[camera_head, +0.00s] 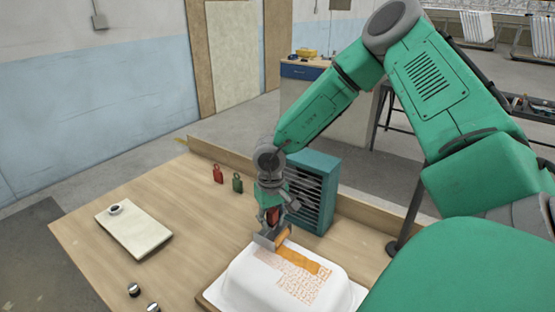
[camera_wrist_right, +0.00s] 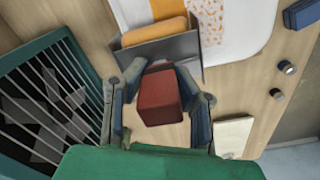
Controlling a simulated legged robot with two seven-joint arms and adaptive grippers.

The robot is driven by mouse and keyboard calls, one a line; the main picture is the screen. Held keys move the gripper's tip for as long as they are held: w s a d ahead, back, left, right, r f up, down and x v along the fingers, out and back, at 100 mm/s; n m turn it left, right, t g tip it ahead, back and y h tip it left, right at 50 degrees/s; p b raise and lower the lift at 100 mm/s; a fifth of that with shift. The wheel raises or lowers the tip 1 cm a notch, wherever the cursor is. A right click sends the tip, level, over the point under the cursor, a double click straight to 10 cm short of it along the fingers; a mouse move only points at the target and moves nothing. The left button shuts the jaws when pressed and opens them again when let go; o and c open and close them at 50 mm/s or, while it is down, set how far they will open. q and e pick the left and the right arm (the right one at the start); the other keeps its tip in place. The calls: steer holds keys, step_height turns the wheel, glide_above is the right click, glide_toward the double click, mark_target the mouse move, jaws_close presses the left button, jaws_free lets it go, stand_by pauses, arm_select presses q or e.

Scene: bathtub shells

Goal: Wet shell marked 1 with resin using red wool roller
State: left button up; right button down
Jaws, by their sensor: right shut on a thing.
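A white upturned shell (camera_head: 250,285) sits on the bench at the front right; I cannot read a mark on it. A printed, fibre-like patch (camera_head: 300,290) covers part of its top, with an orange wet-looking strip (camera_head: 305,263) across it. My right gripper (camera_head: 272,212) is shut on the red block-shaped grip of the roller (camera_wrist_right: 160,97). The roller has a grey metal guard and an orange sleeve (camera_wrist_right: 153,32), which is at the far edge of the shell, over the strip's end; contact is hard to tell. My left gripper is out of view.
A teal slatted rack (camera_head: 312,190) stands close behind my right gripper. A red tag-like piece (camera_head: 218,174) and a green one (camera_head: 237,183) stand at the back. A pale board (camera_head: 135,232) with a small round item lies left. Two dark knobs (camera_head: 134,290) are at the front; mid-bench is clear.

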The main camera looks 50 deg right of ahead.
steer(key=w, duration=0.5)
steer(key=shift+w+a, duration=0.15)
steer(key=shift+w, duration=0.05)
stand_by(0.5)
steer(key=shift+r, duration=3)
